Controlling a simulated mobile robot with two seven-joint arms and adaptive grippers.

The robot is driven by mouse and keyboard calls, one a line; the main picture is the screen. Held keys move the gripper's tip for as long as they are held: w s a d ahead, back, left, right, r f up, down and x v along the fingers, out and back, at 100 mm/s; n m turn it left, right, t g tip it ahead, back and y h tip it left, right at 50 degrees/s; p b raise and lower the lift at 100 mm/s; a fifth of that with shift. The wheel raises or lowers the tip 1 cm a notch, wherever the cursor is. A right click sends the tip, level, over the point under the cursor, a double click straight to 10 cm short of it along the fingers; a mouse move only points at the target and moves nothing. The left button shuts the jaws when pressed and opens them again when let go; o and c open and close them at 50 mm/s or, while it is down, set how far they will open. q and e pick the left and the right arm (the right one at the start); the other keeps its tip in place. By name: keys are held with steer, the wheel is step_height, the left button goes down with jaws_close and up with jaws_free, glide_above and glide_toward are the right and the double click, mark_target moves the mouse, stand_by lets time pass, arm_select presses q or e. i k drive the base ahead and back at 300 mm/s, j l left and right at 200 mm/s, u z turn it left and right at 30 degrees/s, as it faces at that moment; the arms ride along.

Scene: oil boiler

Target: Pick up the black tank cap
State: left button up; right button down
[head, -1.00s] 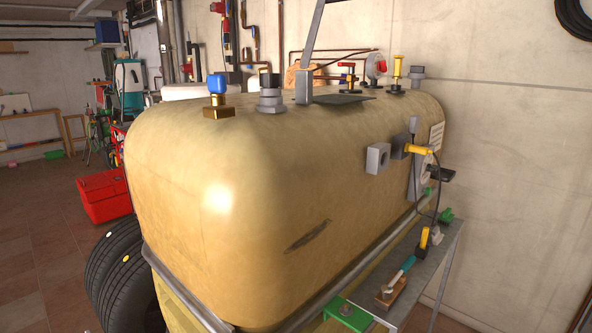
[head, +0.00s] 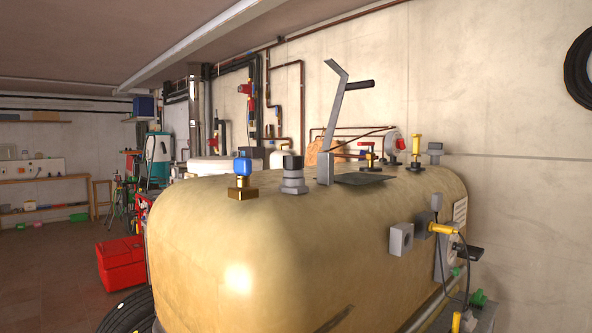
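A large yellowish oil tank (head: 280,250) fills the middle of the head view. On its top, toward the near end, a grey threaded fitting (head: 293,184) stands upright with a black cap (head: 293,162) on it. A brass fitting with a blue top (head: 243,168) stands to its left. A grey upright lever with a black handle (head: 338,120) rises just to its right, beside a dark flat plate (head: 362,179). Neither of my grippers shows in the view.
Farther along the tank top are a red-handled valve (head: 367,156), a round gauge (head: 394,148) and a yellow-topped fitting (head: 415,152). Grey boxes and a yellow part (head: 442,229) stick out from the tank's right side. A red toolbox (head: 122,264) and a tire (head: 126,312) lie at left.

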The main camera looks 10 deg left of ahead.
mark_target(290, 162)
steer(key=i+l+u, duration=0.4)
steer(key=l, duration=0.25)
steer(key=i+l+u, duration=0.2)
steer(key=l, duration=0.15)
steer(key=l+u, duration=0.2)
steer(key=l, duration=0.2)
steer(key=i+l+u, duration=0.2)
steer(key=l, duration=0.2)
steer(key=k, duration=0.1)
